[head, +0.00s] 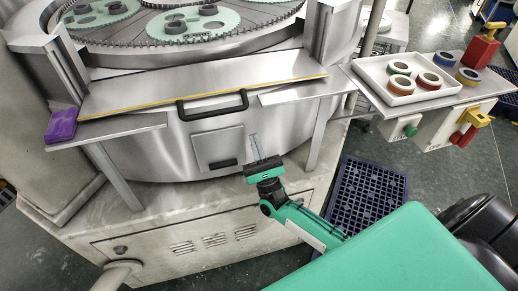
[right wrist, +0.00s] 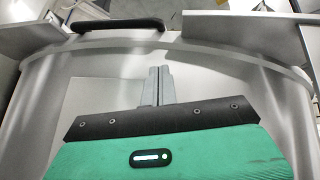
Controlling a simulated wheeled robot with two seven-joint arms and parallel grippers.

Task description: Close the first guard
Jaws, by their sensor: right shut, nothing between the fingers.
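The first guard (head: 200,88) is a grey metal panel with a yellow strip along its front edge, between two posts at the front of the lapping machine. Its black bar handle (head: 212,108) sticks out at the front. The handle also shows at the top left of the right wrist view (right wrist: 117,25). My right gripper (head: 256,147) is below and slightly right of the handle, in front of the machine's curved metal wall, apart from the handle. Its fingers (right wrist: 157,86) are together and empty. My left gripper is not in view.
Behind the guard is the toothed lapping ring (head: 130,45) with green carriers. A purple block (head: 61,126) lies on the left ledge. A white tray (head: 368,72) with several rings stands at right, above a control box with a green button (head: 410,131). A blue crate (head: 365,190) is on the floor.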

